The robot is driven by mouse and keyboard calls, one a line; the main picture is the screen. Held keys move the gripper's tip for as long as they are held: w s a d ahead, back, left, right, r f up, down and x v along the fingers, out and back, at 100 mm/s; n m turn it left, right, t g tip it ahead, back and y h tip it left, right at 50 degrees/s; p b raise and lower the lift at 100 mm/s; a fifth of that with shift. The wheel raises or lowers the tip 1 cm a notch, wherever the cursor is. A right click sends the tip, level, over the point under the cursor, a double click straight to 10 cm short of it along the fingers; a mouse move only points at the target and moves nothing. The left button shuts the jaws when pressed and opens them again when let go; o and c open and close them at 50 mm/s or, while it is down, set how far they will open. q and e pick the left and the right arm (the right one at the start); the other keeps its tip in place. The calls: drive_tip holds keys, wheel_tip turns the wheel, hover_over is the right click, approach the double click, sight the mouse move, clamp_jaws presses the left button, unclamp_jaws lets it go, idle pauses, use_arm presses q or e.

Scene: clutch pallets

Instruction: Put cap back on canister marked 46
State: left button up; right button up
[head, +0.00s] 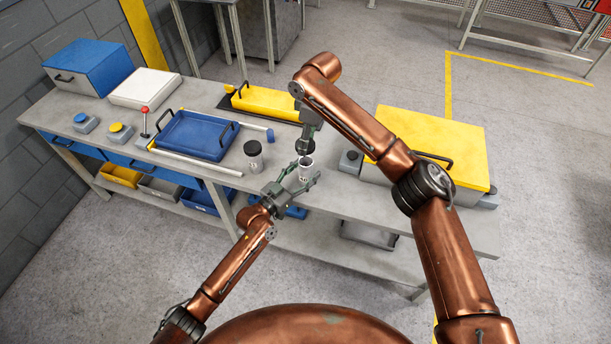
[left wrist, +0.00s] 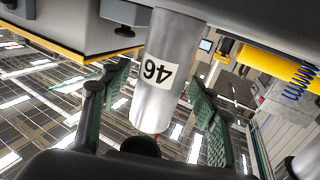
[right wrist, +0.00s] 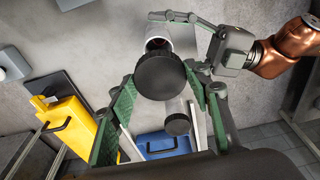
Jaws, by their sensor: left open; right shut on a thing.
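The silver canister marked 46 (left wrist: 157,70) stands on the workbench near its front edge; it also shows in the head view (head: 305,170). My left gripper (head: 301,174) is open, with its fingers on either side of the canister and gaps visible in the left wrist view. My right gripper (right wrist: 160,92) is shut on the black cap (right wrist: 161,74) and holds it above the canister. In the right wrist view the canister's open mouth (right wrist: 158,44) shows beyond the cap, which hides part of it. The cap looks apart from the rim.
A second canister with a black cap (head: 254,150) stands to the left on the bench (head: 350,203). A blue tray (head: 197,135) lies farther left, a yellow tray (head: 268,101) behind. A large yellow-topped case (head: 435,140) stands to the right.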

use_arm(q)
drive_tip(key=shift+w+d, duration=0.15)
drive_tip(key=shift+w, duration=0.05)
drive_tip(key=shift+c, duration=0.4)
clamp_jaws()
idle(0.3)
